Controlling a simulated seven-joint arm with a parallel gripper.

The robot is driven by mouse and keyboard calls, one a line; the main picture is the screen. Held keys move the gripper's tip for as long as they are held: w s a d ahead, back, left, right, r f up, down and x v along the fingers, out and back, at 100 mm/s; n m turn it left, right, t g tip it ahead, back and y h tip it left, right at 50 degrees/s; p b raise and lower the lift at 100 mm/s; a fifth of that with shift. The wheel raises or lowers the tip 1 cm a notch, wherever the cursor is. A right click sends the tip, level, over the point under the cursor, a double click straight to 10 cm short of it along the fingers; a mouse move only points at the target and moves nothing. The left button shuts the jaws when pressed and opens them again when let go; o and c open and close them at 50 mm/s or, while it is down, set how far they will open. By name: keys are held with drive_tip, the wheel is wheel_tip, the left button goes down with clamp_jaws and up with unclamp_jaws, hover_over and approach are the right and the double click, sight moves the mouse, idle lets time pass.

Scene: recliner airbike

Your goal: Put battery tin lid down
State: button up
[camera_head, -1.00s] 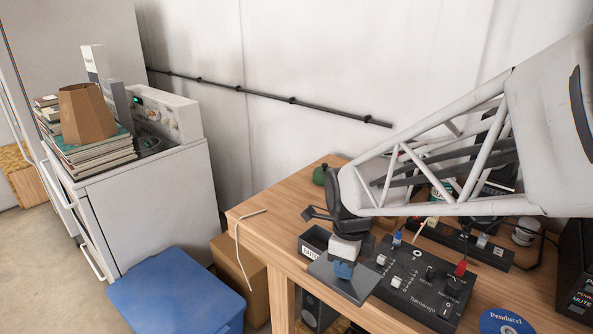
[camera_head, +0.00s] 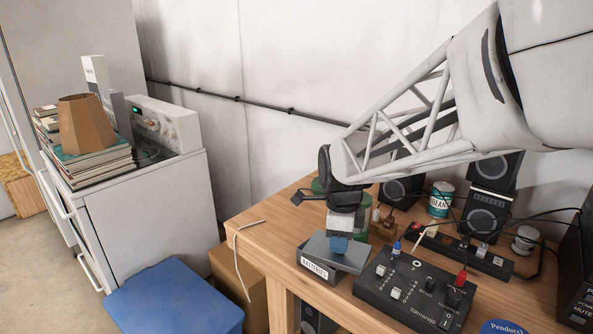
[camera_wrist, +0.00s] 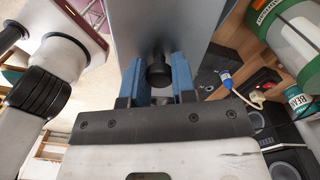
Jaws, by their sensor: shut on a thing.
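The battery tin lid (camera_head: 352,262) is a flat dark grey plate with a black knob, which shows in the wrist view (camera_wrist: 158,74). My gripper (camera_head: 338,244) is shut on the knob with its blue fingers, which flank it in the wrist view (camera_wrist: 159,78). The battery tin (camera_head: 316,270), a dark box with a white label on its front, stands near the table's front edge. The lid is over the tin, shifted toward its right side in the head view. Most of the tin's opening is hidden, and I cannot tell whether lid and tin touch.
A black mixer (camera_head: 415,290) with knobs and plugs stands just right of the lid. Behind are a green-and-white can (camera_head: 440,198), speakers (camera_head: 489,215) and a power strip (camera_head: 470,250). A white cable (camera_head: 240,240) hangs over the wooden table's left edge (camera_head: 262,222), where the surface is clear.

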drive_tip(key=w+r+n, duration=0.3)
drive_tip(key=w+n, duration=0.2)
drive_tip(key=w, duration=0.5)
drive_tip(key=w+r+n, duration=0.4)
drive_tip(key=w, duration=0.5)
drive_tip(key=w+d+f+n, duration=0.2)
drive_tip(key=w+f+n, duration=0.2)
drive_tip(key=w+n, duration=0.3)
drive_tip(key=w+d+f+n, duration=0.2)
drive_tip(key=w+f+n, duration=0.25)
drive_tip(key=w, duration=0.45)
drive_tip(key=w+d+f+m, duration=0.1)
drive_tip(key=w+d+m, duration=1.2)
drive_tip(key=m, duration=1)
drive_tip(key=shift+d+f, duration=0.35)
drive_tip(key=shift+d, duration=0.4)
drive_tip(key=shift+f, duration=2.5)
